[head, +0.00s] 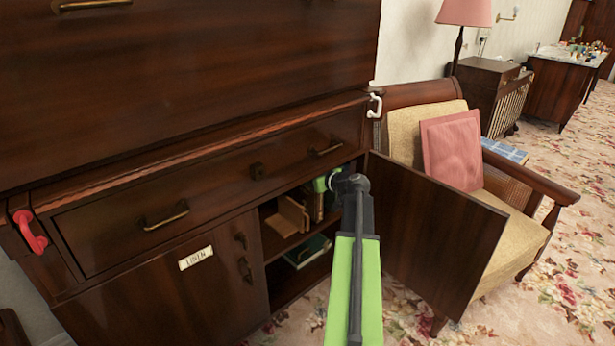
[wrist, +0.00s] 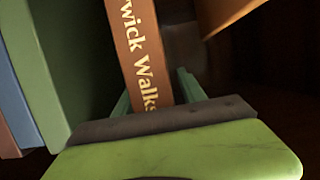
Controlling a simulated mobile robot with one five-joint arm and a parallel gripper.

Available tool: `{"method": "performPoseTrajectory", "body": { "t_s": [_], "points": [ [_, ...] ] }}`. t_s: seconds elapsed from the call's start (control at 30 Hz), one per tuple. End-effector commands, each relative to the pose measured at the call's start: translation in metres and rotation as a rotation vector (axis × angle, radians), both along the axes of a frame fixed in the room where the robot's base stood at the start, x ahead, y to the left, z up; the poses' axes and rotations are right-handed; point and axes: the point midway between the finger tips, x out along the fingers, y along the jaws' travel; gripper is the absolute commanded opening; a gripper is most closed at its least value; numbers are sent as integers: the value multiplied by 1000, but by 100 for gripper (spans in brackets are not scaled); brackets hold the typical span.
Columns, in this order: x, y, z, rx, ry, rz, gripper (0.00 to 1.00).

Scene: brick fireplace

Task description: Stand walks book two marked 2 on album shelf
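An orange-brown book (wrist: 138,50) with "wick Walks" in pale lettering on its spine fills the middle of the wrist view. The number 2 is not visible. My gripper (wrist: 155,85) has one green finger on each side of this book. The left finger looks close against it, and a thin gap seems to show by the right finger, so I cannot tell whether it grips. In the head view, my gripper (head: 322,184) reaches into the open cabinet's upper shelf (head: 278,240), and my arm hides part of the opening. Tan books (head: 293,214) stand leaning to its left.
A green book (wrist: 60,60) and a blue book (wrist: 12,100) stand left of the walks book. A dark green book (head: 308,251) lies in the lower compartment. The open cabinet door (head: 440,235) and an armchair (head: 425,125) stand at right.

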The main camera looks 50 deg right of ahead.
Motion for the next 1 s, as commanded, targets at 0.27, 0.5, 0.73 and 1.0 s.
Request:
{"method": "performPoseTrajectory", "body": {
  "t_s": [0.27, 0.5, 0.73, 1.0],
  "points": [
    [0, 0, 1, 0, 0, 1, 51],
    [-31, 4, 6, 0, 0, -2, 51],
    [-92, 9, 6, 0, 0, -3, 51],
    [-129, 11, 6, 0, 0, 0, 51]
  ]
}}
